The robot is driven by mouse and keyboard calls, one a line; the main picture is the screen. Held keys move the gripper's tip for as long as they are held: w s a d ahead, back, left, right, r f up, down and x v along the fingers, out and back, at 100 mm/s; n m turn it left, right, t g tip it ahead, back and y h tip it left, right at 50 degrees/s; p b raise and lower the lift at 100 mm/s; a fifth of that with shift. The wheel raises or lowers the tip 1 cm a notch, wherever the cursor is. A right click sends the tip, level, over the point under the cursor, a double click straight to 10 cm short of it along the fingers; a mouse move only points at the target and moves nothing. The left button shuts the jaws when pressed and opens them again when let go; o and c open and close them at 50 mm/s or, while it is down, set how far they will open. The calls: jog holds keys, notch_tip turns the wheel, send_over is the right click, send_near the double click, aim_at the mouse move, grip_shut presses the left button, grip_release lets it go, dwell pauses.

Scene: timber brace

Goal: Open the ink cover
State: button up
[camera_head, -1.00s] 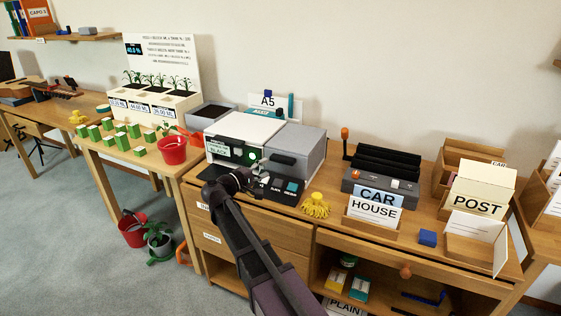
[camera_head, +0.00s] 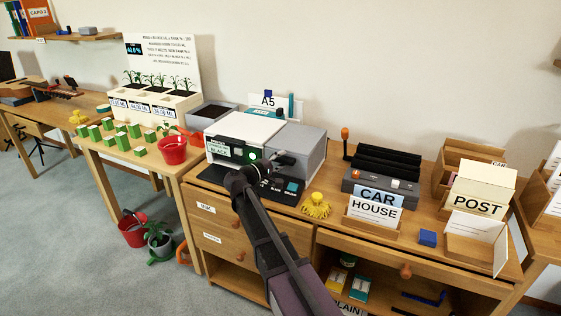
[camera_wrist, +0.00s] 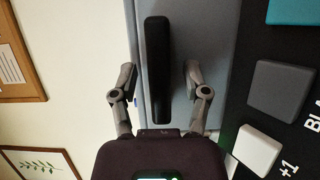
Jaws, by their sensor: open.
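The ink cover (camera_head: 303,143) is the plain grey right part of the printer, with a dark bar handle on its front, partly hidden by my gripper (camera_head: 277,162). In the wrist view the cover (camera_wrist: 218,35) is a blue-grey panel, and the black handle (camera_wrist: 158,45) runs lengthwise across it. My gripper (camera_wrist: 160,78) is open, with one finger on each side of the handle. Gaps show between the handle and both fingers. The cover looks shut.
The printer's white body (camera_head: 248,128) stands left of the cover. A dark button panel (camera_head: 280,186) lies in front, with grey, white and teal buttons. A yellow octopus-like figure (camera_head: 316,206) sits to the right, and a red pot (camera_head: 173,150) to the left.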

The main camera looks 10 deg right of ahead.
grip_shut()
jog(key=shift+r+p, duration=0.2)
jog(key=shift+p, duration=0.1)
